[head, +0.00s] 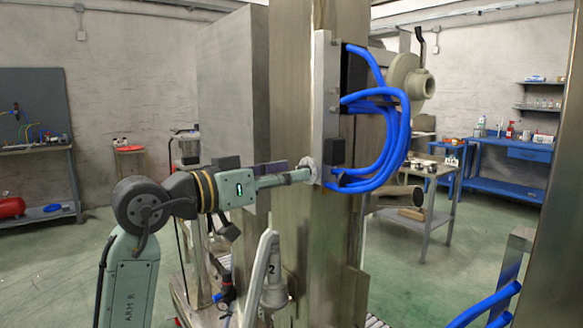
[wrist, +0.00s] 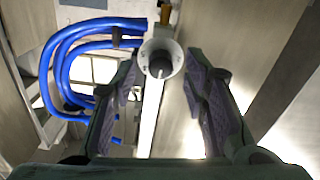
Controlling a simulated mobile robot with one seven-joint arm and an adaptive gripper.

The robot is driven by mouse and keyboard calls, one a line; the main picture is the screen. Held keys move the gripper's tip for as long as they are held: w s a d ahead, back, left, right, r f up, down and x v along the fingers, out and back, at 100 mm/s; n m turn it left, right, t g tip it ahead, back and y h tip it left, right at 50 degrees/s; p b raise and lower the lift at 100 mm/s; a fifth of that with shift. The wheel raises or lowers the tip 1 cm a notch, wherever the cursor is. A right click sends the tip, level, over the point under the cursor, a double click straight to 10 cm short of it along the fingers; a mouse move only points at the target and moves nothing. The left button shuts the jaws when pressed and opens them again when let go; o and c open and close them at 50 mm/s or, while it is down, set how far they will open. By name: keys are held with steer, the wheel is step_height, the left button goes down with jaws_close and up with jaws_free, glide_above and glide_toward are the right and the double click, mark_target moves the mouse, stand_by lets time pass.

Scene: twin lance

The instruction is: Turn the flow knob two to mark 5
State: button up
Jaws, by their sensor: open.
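A round, pale grey knob (wrist: 161,58) shows in the wrist view, at the upper middle, just ahead of and between my fingertips. Its centre carries a small light pointer or stem, and no mark numbers are readable. In the head view a small round grey knob (head: 308,164) sits on the edge of the upright metal plate (head: 322,100). My gripper (head: 300,175) reaches it from the left, its fingertips close to the plate. In the wrist view my gripper (wrist: 160,92) is open, one finger on each side below the knob. Contact cannot be told.
Blue hoses (head: 388,130) loop from the plate's right side, and also show at left in the wrist view (wrist: 62,75). A wide metal column (head: 290,240) stands behind the plate. A cone-shaped part marked 2 (head: 272,285) stands below my arm. Workbenches stand farther back.

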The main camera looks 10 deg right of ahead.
steer(key=shift+w+d, duration=0.3)
steer(key=shift+d, duration=0.35)
steer(key=shift+c, duration=0.4)
jaws_close()
